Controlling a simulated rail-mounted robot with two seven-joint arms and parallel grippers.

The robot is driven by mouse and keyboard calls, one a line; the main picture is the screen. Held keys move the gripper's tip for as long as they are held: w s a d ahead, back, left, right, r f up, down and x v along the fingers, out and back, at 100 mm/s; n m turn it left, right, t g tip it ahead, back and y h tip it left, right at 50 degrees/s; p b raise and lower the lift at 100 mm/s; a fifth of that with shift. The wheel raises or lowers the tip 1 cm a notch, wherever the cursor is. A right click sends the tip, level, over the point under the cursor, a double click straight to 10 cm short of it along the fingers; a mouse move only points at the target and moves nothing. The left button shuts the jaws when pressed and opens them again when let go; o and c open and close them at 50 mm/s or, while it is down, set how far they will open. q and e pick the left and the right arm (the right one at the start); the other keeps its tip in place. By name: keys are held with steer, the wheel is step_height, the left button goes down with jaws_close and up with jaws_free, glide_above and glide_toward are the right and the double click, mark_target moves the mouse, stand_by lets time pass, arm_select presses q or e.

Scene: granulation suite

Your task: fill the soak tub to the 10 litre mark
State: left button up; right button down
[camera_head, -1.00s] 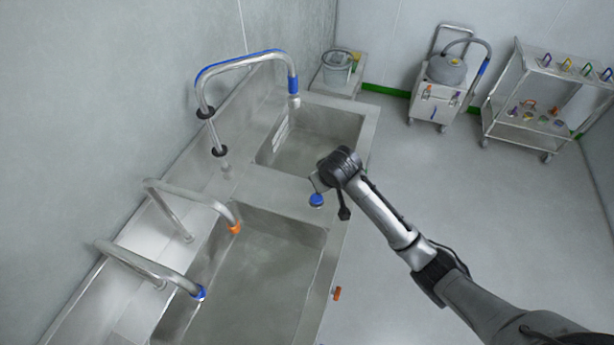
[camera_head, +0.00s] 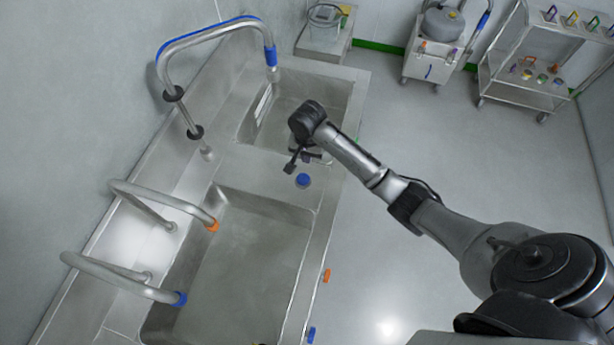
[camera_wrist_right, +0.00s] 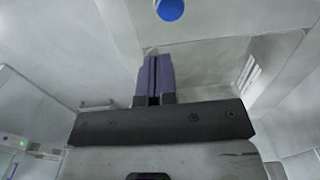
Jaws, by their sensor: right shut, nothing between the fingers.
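A far steel basin (camera_head: 262,122) has a pale marked strip (camera_head: 263,103) on its inner wall; its figures are too small to read. A nearer, larger steel basin (camera_head: 240,245) lies in front. I cannot tell which basin is the soak tub. A blue round knob (camera_head: 303,181) sits on the deck between them, also at the top of the right wrist view (camera_wrist_right: 170,9). My right gripper (camera_head: 313,157) is over the deck by the far basin, just beyond the knob. Its purple-grey fingers (camera_wrist_right: 153,78) are shut and empty. My left gripper is not in view.
A blue-sleeved spout (camera_head: 215,32) arches over the far basin. Orange-tipped (camera_head: 165,200) and blue-tipped (camera_head: 120,277) spouts reach the near basin. An orange handle (camera_head: 326,275) and a blue handle (camera_head: 311,334) are on the front edge. The floor to the right is clear up to the carts.

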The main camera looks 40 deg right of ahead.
mark_target(307, 181)
stand_by(0.4)
step_height(307, 181, down, 14)
steer(key=shift+b, duration=0.3)
stand_by(0.4)
